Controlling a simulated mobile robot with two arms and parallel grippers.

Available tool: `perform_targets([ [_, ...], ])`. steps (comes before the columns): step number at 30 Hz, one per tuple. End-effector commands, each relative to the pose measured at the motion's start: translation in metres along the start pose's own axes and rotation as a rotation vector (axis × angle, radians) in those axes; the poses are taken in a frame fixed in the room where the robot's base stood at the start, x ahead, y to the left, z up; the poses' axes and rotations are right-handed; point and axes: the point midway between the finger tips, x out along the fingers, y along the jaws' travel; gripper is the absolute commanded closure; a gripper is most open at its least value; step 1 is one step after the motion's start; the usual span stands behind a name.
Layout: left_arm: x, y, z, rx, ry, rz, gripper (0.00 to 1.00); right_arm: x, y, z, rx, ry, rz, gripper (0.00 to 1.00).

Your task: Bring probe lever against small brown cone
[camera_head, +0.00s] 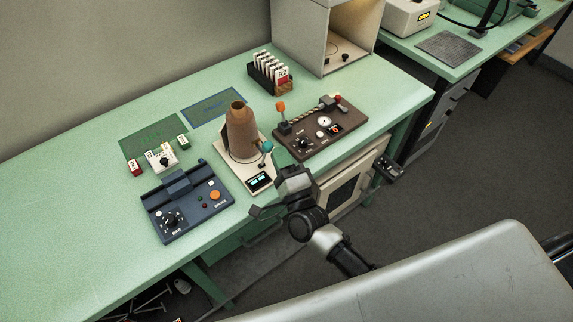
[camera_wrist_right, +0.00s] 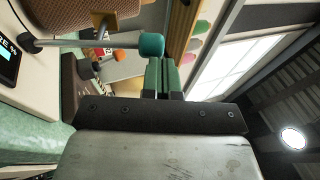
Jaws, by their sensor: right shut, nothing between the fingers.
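A brown cone (camera_head: 241,132) stands upright on a pale device with a small display (camera_head: 259,181). It is the only brown cone I make out. A lever with a teal ball knob (camera_head: 267,147) rises from the device at the cone's right side, apparently apart from it. My right gripper (camera_head: 283,175) is shut and empty, just in front of the knob. In the right wrist view the closed fingers (camera_wrist_right: 163,62) are just beside the teal knob (camera_wrist_right: 151,45); I cannot tell if they touch. The brown cone (camera_wrist_right: 75,12) shows behind the lever rod. My left gripper is not in view.
A blue control box (camera_head: 190,205) sits to the left and a brown panel (camera_head: 335,126) with an orange-knobbed lever to the right. A card rack (camera_head: 268,74) and a grey open cabinet (camera_head: 322,38) stand behind. The green table (camera_head: 75,205) is clear at the left.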

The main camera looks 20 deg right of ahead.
Motion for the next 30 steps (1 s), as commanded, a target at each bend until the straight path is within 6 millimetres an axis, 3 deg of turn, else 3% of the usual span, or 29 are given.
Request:
perform_targets([
  [12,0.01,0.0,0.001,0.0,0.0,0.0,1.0,0.036,-0.003,0.007,0.001,0.001,-0.003,1.0],
  [30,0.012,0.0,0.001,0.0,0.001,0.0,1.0,0.045,-0.003,0.009,0.0,0.001,-0.002,1.0],
])
